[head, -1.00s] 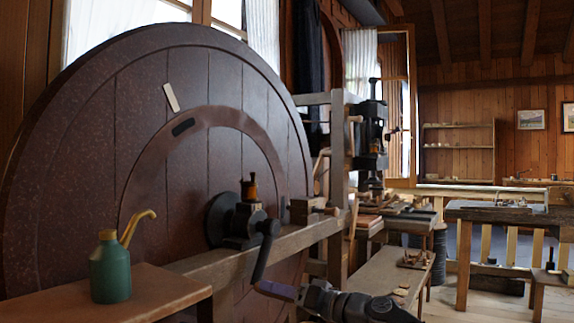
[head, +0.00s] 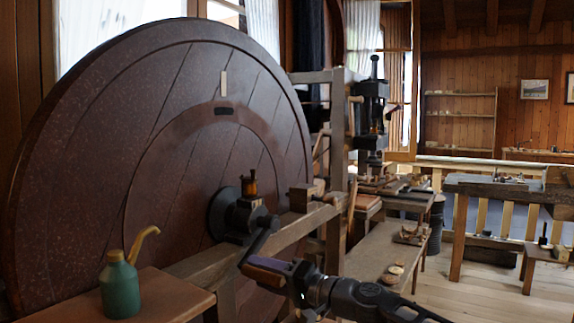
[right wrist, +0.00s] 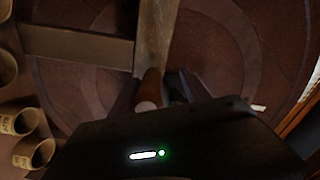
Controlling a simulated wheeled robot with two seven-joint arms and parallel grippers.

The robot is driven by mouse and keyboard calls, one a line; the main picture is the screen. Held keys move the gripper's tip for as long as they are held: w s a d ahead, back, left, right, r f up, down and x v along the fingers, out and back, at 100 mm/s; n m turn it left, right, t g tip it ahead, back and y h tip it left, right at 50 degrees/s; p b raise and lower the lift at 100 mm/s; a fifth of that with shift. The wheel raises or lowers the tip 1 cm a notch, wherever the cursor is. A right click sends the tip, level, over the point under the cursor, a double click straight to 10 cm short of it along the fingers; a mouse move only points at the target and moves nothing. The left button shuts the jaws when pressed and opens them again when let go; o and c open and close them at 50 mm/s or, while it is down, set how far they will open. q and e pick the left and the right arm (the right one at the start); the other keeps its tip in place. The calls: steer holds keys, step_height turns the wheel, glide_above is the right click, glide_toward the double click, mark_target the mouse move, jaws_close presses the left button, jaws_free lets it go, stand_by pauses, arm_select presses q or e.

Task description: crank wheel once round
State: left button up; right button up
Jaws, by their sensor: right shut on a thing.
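The big dark red wooden wheel (head: 170,130) fills the left of the head view. In the right wrist view, the brown handle (right wrist: 149,88) is between the dark jaws, partly hidden. My left gripper is not in view.
A green oil can (head: 120,285) with a yellow spout stands on a wooden board (head: 170,299) left of the crank. A wooden beam (head: 300,232) runs past the hub. A bench (head: 375,265) with small parts stands to the right. Open floor (head: 485,285) lies farther right.

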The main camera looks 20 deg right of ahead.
step_height(320, 180, up, 17)
steer(key=w+d+m+p, duration=0.2)
steer(key=m+p, duration=1.1)
steer(key=p, duration=1.2)
arm_select(q)
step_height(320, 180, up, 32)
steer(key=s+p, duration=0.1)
steer(key=p, duration=0.6)
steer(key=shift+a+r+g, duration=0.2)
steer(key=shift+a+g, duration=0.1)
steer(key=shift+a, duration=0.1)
arm_select(e)
steer(key=w+d+r+m, duration=0.3)
steer(key=w+d+m, duration=0.1)
steer(key=d+m, duration=0.1)
steer(key=shift+r+m, duration=0.35)
steer(key=shift+m, duration=0.35)
steer(key=shift+d, duration=0.15)
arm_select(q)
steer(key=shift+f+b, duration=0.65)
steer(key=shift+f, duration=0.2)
arm_select(e)
steer(key=v, duration=1.1)
